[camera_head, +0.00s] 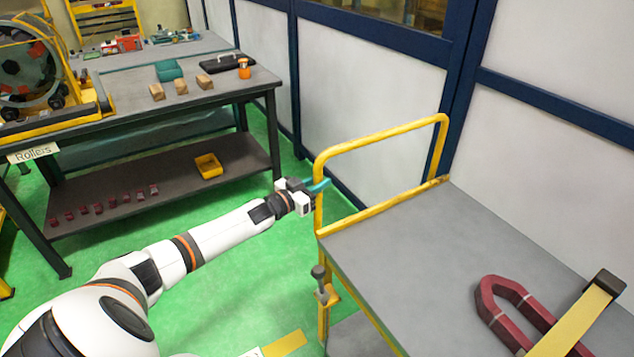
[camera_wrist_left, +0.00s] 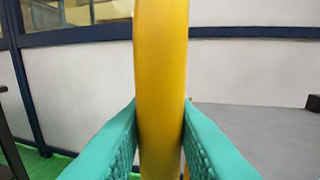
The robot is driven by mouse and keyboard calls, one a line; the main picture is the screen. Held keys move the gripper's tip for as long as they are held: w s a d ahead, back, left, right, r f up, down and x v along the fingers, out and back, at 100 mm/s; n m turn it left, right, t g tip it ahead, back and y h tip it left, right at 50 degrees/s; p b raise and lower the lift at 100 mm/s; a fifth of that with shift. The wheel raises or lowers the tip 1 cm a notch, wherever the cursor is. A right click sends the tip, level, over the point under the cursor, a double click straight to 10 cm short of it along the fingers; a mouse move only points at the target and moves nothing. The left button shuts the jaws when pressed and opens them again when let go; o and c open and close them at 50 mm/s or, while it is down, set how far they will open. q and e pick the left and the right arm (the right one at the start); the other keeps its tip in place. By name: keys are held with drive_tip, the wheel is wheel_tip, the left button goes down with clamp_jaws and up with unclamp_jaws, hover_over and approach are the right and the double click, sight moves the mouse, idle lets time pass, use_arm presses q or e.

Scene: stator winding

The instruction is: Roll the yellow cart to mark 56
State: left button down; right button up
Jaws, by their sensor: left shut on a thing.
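The yellow cart (camera_head: 345,222) stands at the right in the head view, with a grey top deck (camera_head: 420,245) and a yellow tube handle (camera_head: 385,134) at its far left end. My left gripper (camera_head: 321,186) is shut on the handle's near upright post. In the left wrist view the teal fingers (camera_wrist_left: 160,135) press on both sides of the yellow post (camera_wrist_left: 160,70). A yellow floor marking (camera_head: 285,344) shows at the bottom, with a white label partly hidden beside my arm. No number 56 is readable. My right gripper is not in view.
A dark red horseshoe-shaped part (camera_head: 487,300) and a yellow strap-like piece (camera_head: 578,322) lie on the deck. A dark workbench (camera_head: 200,100) labelled "Rollers" stands at the left. White panel walls (camera_head: 370,75) run behind the cart. Green floor (camera_head: 235,265) lies open between bench and cart.

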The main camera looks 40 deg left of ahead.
use_arm(q)
drive_tip(key=shift+s+d+f, duration=0.1)
drive_tip(key=shift+d, duration=0.1)
drive_tip(key=c, duration=1.3)
unclamp_jaws()
drive_tip(key=shift+o, duration=0.2)
drive_tip(key=shift+s+a, duration=0.1)
drive_tip(key=s+a, duration=0.2)
drive_tip(key=s, duration=0.9)
drive_tip(key=shift+s+b, duration=0.3)
drive_tip(key=shift+a, duration=0.1)
